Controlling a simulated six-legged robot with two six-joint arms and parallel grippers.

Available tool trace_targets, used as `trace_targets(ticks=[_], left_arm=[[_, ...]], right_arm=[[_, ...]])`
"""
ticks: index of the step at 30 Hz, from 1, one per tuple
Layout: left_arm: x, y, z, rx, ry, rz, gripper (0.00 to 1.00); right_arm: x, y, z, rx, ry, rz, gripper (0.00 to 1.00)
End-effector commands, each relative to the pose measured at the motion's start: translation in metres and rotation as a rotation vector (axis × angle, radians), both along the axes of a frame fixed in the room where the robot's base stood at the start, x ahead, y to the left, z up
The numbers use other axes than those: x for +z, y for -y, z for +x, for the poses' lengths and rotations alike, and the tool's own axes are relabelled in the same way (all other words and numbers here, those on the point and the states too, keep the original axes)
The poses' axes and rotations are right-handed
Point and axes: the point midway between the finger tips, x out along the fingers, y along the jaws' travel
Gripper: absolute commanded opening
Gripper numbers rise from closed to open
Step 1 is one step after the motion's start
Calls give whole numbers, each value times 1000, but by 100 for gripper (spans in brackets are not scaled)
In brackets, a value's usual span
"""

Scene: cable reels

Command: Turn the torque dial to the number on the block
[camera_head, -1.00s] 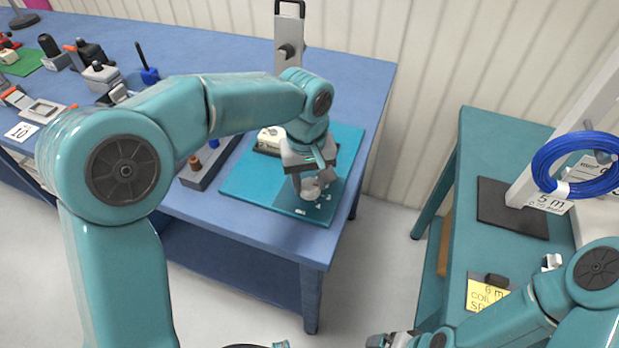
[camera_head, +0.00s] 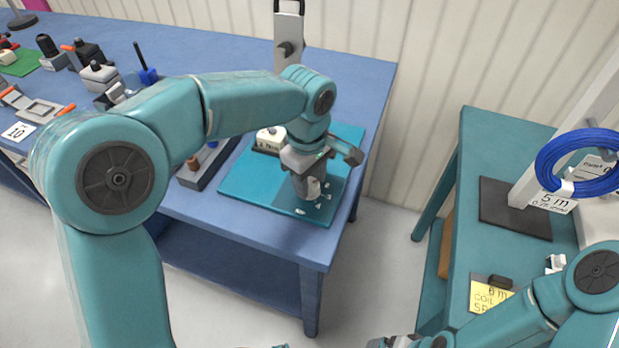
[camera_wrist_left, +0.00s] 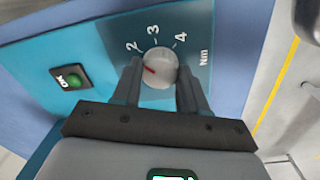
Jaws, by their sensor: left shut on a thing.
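The round grey torque dial (camera_wrist_left: 160,67) has a red pointer mark and sits on a teal panel (camera_wrist_left: 105,45) marked 2, 3, 4 and Nm. In the left wrist view the pointer is on the left side of the knob, nearest the 2. My left gripper (camera_wrist_left: 160,82) is shut on the dial, one finger on each side; it also shows over the panel in the head view (camera_head: 308,190). My right gripper (camera_head: 393,341) is partly cut off at the bottom edge.
A black plate with a green OK button (camera_wrist_left: 72,80) is beside the dial. Blue table (camera_head: 250,218) holds several tools and a card reading 10 (camera_head: 18,131) at left. The teal table (camera_head: 500,140) at right carries a blue cable coil (camera_head: 585,165).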

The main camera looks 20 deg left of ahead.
Motion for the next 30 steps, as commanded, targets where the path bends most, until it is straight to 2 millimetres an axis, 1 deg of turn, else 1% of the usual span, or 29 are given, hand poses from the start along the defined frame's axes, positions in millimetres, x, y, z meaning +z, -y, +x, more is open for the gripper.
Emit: trace_targets(ticks=[6, 17, 18, 19, 20, 27, 30], left_arm=[[1, 0, 1, 31, 5, 1, 12], [2, -1, 1, 33, 6, 2, 12], [2, -1, 1, 33, 6, 2, 52], [2, -1, 1, 33, 6, 2, 62], [2, -1, 1, 33, 5, 1, 68], [1, 0, 1, 32, 3, 1, 68], [4, 0, 1, 32, 3, 0, 68]], right_arm=[[-1, 0, 0, 0, 0, 0, 94], [0, 0, 0, 0, 0, 0, 94], [0, 0, 0, 0, 0, 0, 94], [0, 0, 0, 0, 0, 0, 94], [0, 0, 0, 0, 0, 0, 94], [-1, 0, 0, 0, 0, 0, 94], [0, 0, 0, 0, 0, 0, 94]])
